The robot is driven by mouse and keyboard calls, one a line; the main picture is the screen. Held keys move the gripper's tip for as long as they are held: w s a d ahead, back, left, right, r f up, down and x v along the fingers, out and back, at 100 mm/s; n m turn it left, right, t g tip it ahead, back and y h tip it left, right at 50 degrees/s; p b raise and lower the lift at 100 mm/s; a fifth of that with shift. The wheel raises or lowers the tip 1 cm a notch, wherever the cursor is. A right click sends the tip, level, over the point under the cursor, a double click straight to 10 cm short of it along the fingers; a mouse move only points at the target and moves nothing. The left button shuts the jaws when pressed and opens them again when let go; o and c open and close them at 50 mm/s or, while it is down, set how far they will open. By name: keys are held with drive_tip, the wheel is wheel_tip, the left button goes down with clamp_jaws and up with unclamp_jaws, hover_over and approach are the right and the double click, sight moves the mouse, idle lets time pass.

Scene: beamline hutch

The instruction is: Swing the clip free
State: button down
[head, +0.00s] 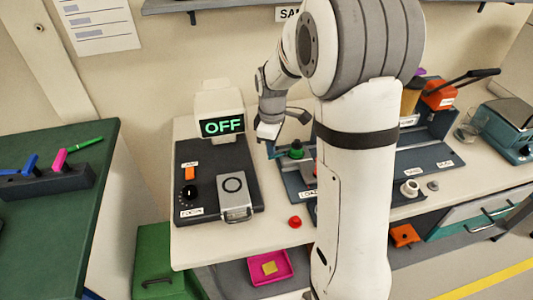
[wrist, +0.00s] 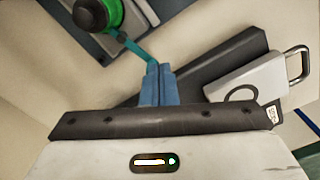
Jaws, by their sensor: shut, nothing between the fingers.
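The clip (wrist: 138,49) is a thin teal bar in the wrist view. It runs from beside a round green-and-black knob (wrist: 108,14) down to the tips of my gripper. My gripper (wrist: 158,68) has two blue fingers, shut together with nothing between them. The clip's near end meets or passes behind the fingertips; I cannot tell whether they touch. In the head view the green knob (head: 296,150) stands on a dark blue-grey fixture, with a bit of teal at its left. My arm hides much of that fixture.
A dark box with an OFF display (head: 222,126) and a silver latch piece (head: 234,197) stands left of the fixture. A red button (head: 295,222) is on the bench front. A magenta tray (head: 255,281) lies below. A green table (head: 60,220) is at left.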

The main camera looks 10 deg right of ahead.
drive_tip(key=shift+s+d, duration=0.1)
drive_tip(key=shift+s+d, duration=0.3)
drive_tip(key=shift+s, duration=0.15)
drive_tip(key=shift+s+d, duration=0.5)
drive_tip(key=shift+d, duration=0.1)
idle(0.4)
drive_tip(key=shift+s+d, duration=0.35)
drive_tip(key=shift+d, duration=0.15)
drive_tip(key=shift+d, duration=0.2)
drive_tip(key=shift+s+d, duration=0.1)
drive_tip(key=shift+d, duration=0.4)
